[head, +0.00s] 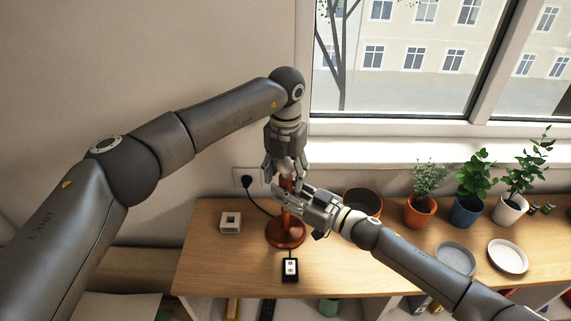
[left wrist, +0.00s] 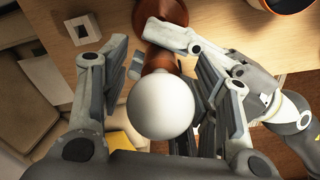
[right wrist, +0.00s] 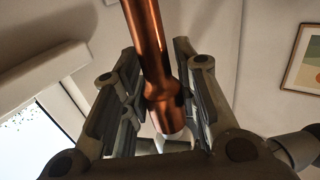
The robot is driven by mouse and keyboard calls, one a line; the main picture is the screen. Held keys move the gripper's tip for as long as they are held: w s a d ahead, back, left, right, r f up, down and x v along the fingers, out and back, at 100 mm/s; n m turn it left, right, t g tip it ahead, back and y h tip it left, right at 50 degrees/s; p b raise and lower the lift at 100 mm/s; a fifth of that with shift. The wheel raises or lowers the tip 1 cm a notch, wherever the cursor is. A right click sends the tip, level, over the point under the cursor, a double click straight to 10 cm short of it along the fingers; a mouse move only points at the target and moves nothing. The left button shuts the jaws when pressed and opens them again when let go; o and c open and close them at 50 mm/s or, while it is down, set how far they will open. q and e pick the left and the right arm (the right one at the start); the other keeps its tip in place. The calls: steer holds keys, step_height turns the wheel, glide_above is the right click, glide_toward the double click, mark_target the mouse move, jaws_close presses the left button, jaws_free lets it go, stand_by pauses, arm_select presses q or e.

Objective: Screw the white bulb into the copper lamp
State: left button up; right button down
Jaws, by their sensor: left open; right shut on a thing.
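The copper lamp (head: 287,234) stands upright on the wooden counter; its stem and socket also show in the right wrist view (right wrist: 148,40). The round white bulb (left wrist: 161,106) is in line with the stem at the socket end, and a bit of it shows past the socket in the right wrist view (right wrist: 173,144). How deep it sits cannot be told. My left gripper (head: 287,176) is open above the lamp, its fingers on both sides of the bulb. My right gripper (head: 280,192) is shut on the lamp's upper part. In the head view the grippers hide the bulb.
A black switch box (head: 290,269) lies in front of the lamp, its cable running to a wall socket (head: 245,179). A small white box (head: 230,222) is at left.

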arm_select(q)
steer(key=shift+f, duration=0.1)
steer(key=c, duration=1.2)
steer(key=o, duration=1.2)
step_height(320, 180, up, 12)
steer(key=shift+r, duration=0.1)
arm_select(e)
steer(key=c, duration=1)
jaws_free()
steer(key=shift+c, duration=0.2)
